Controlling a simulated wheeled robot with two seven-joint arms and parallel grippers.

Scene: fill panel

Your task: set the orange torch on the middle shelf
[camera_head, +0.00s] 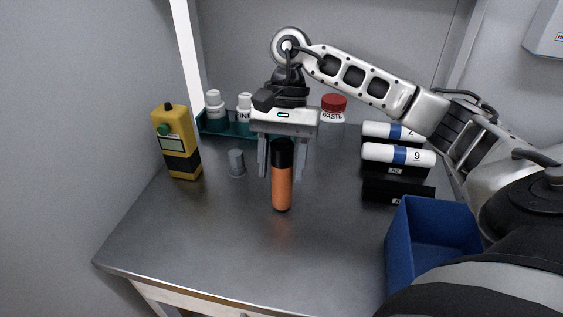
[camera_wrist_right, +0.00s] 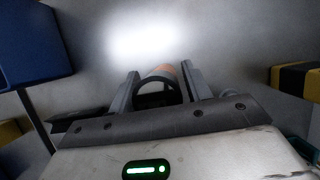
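The orange torch (camera_head: 282,190) with a black head stands upright near the middle of the grey table. My right gripper (camera_head: 283,172) points down over it, with one finger on each side of the torch's upper part. The fingers look apart, with a gap to the torch in the head view. In the right wrist view the torch (camera_wrist_right: 164,72) shows between the two fingers (camera_wrist_right: 160,85), its black end toward the palm. I cannot tell if either finger touches it. My left gripper is not in view. I see no shelf that I can make out as the middle shelf.
A yellow-black handheld device (camera_head: 178,142), a small grey cylinder (camera_head: 236,163) and a teal tray (camera_head: 215,134) with white bottles are left. A red-capped waste jar (camera_head: 333,114) is behind. Labelled white rolls (camera_head: 398,153) and a blue bin (camera_head: 400,250) are right. The table front is clear.

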